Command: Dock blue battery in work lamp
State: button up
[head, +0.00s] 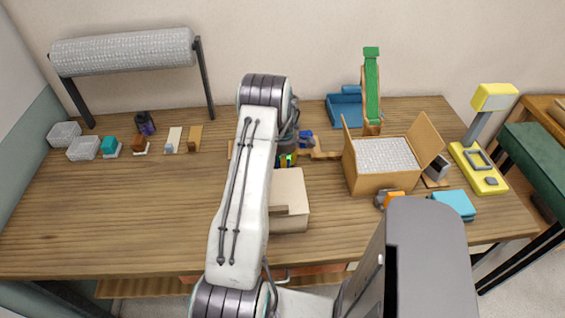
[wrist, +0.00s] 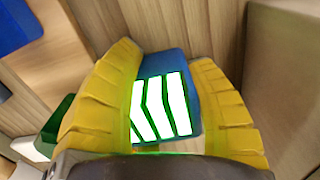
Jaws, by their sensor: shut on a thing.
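The blue battery (wrist: 163,64) is between the yellow fingers of my gripper (wrist: 165,110) in the wrist view. Its face carries white slanted bars edged in green. In the head view my gripper (head: 287,159) is just right of my arm, near the middle of the table, and mostly hidden by the arm. My gripper is shut on the battery. The work lamp (head: 478,168) is yellow and stands at the table's right end, well to the right of my gripper. Its base has a grey-rimmed square recess, and its head is tilted up on a grey post.
An open cardboard box (head: 375,183) stands between my gripper and the lamp. A closed carton (head: 290,195) is just in front of my gripper. A blue-green stack (head: 454,206) lies before the lamp. A green ramp (head: 371,95) stands behind. The table's left front is clear.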

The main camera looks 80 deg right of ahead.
jog(key=shift+c, duration=1.3)
jog(key=shift+d, duration=0.1)
